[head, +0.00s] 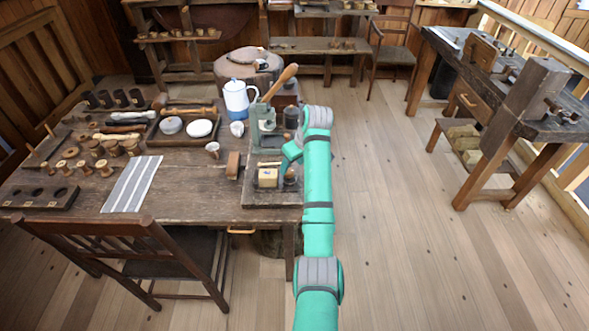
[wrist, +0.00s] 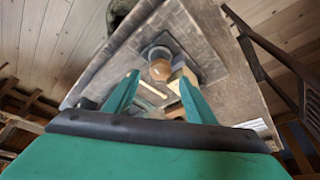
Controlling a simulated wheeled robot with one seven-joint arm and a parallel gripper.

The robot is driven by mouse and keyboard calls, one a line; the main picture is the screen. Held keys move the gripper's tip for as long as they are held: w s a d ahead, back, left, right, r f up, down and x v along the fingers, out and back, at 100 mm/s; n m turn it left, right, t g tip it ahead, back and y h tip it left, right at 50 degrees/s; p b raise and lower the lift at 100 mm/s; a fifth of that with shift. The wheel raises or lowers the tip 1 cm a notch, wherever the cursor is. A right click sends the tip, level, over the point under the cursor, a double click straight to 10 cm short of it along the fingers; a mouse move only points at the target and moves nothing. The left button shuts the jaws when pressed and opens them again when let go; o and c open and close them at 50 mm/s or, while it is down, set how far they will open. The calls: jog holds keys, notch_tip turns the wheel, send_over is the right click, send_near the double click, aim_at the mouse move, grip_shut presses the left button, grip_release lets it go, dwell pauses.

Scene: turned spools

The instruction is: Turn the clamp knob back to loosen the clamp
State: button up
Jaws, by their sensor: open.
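The clamp knob is a round brown wooden knob (wrist: 160,69) on a dark round base in the wrist view. In the head view it seems to be the brown knob (head: 290,176) at the table's front right corner. A pale yellow wooden block (head: 267,178) sits just left of it, on a dark board (head: 262,198). The block also shows right beside the knob in the wrist view (wrist: 177,79). My gripper (wrist: 158,90) is open and empty, with the knob ahead, between the lines of its fingers. In the head view my gripper (head: 286,163) is just above the knob, partly hidden by my wrist.
A grey-green press (head: 263,122) with a wooden lever stands behind on the workbench (head: 180,183). A white-blue jug (head: 237,98), cups, a tray and several spools are to the left. A chair (head: 150,255) stands in front.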

jog(key=v, duration=0.3)
jog(key=shift+s+d+r, duration=0.1)
jog(key=shift+r, duration=0.25)
